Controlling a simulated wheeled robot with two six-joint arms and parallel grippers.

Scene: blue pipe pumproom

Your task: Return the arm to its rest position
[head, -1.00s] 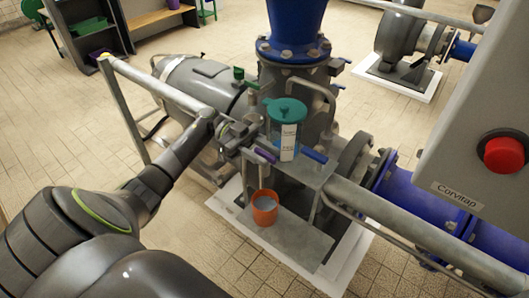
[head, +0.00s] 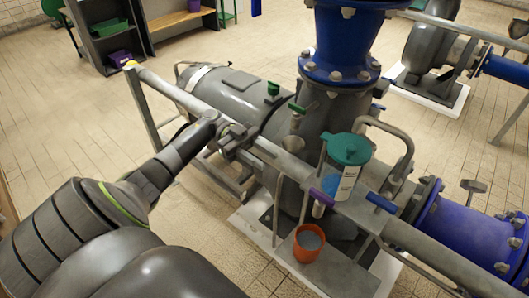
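My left arm comes in from the lower left, and its gripper (head: 243,146) hangs in front of the grey motor, near the slanting grey rail. The gripper is small and dark in the head view; its fingers look apart, with nothing seen between them. It is clear of the purple-handled valve (head: 321,197), which lies to its right below the rail. My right gripper is not in view.
A clear vessel with a teal lid (head: 348,149) stands right of the purple handle, by a blue handle (head: 380,203). An orange cup (head: 309,243) sits on the grey plate below. A grey rail (head: 175,92) runs across the pump. Tiled floor is free at the left.

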